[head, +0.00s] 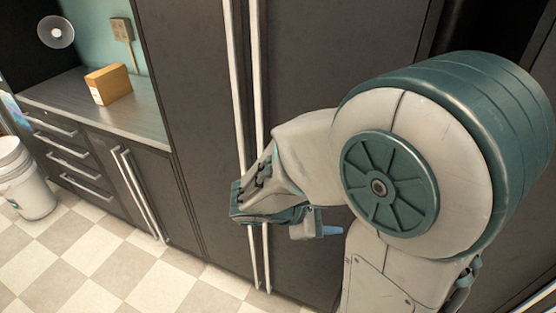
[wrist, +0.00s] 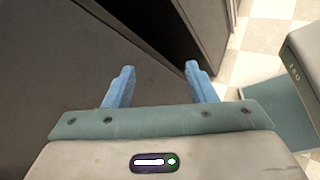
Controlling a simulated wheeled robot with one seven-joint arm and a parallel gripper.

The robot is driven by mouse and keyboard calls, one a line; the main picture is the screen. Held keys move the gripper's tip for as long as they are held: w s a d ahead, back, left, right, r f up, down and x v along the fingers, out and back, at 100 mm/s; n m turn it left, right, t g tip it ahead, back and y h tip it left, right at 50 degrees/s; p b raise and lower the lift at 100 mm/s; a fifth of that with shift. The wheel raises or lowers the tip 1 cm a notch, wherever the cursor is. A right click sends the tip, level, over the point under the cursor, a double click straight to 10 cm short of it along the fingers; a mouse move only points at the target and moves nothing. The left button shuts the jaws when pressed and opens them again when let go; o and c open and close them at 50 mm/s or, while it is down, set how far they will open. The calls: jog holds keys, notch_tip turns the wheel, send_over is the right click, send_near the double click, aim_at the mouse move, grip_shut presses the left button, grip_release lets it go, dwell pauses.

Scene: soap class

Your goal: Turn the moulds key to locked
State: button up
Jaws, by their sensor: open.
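My gripper (wrist: 159,69) shows in the wrist view with its two blue fingers spread apart and nothing between them. In the head view its blue fingertip (head: 332,230) shows low in front of a tall dark cabinet (head: 335,55), pointing right; my arm hides much of the area around it. I cannot make out a key, a lock or any moulds in either view.
Two long vertical handles (head: 231,60) run down the tall cabinet, behind my wrist. A counter (head: 145,112) at left holds a tan box (head: 108,84). A white bucket (head: 24,180) stands on the checkered floor (head: 130,270), which is open at lower left.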

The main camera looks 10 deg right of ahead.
jog(key=w+a+f+n+t+b, duration=0.1)
jog(key=w+a+f+n+t, duration=0.3)
jog(key=w+a+n+t, duration=0.85)
jog(key=w+d+n+p, duration=0.2)
jog(key=w+d, duration=0.5)
jog(key=w, duration=0.2)
jog(key=shift+w+r+n+p, duration=0.2)
jog(key=shift+w+n+p, duration=0.1)
jog(key=shift+w+n, duration=0.05)
grip_shut()
